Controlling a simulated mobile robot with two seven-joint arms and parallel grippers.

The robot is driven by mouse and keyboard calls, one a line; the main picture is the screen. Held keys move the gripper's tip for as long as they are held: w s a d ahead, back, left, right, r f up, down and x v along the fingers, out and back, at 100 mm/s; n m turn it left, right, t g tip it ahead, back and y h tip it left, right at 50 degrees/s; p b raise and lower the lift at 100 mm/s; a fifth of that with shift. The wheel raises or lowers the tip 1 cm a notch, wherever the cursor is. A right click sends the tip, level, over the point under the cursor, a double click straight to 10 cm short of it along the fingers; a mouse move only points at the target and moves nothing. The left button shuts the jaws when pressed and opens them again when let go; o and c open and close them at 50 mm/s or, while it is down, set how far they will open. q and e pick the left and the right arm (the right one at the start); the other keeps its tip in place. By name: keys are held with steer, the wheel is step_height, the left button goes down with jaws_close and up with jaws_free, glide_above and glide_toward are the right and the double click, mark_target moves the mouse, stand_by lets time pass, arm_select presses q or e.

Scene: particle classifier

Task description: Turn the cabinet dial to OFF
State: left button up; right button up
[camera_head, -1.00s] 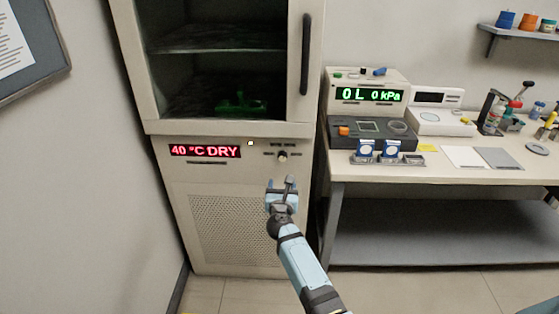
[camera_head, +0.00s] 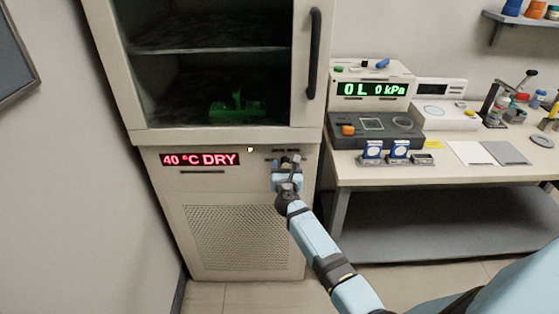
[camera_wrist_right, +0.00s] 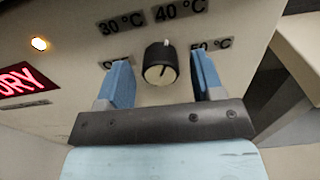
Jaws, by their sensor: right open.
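The cabinet dial (camera_wrist_right: 160,64) is a black knob with a pale face and a pointer line, on the cabinet's front panel. In the right wrist view it sits between the two blue fingers of my right gripper (camera_wrist_right: 163,82), apart from both. Labels 30 °C and 40 °C show above it; the left finger hides most of a lower-left label, and 50 °C is at right. The pointer mark is toward the top, near 40 °C. In the head view my right gripper (camera_head: 287,172) is open in front of the dial and largely hides it. My left gripper is not in view.
The cabinet (camera_head: 165,205) has a red display (camera_head: 200,160) reading 40 °C DRY and a lit lamp (camera_head: 250,149). A dark door handle (camera_head: 314,55) is above right. A green object (camera_head: 236,106) is inside. A bench (camera_head: 440,172) with instruments stands at right.

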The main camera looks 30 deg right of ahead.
steer(key=shift+r, duration=0.1)
steer(key=shift+c, duration=0.2)
steer(key=c, duration=0.9)
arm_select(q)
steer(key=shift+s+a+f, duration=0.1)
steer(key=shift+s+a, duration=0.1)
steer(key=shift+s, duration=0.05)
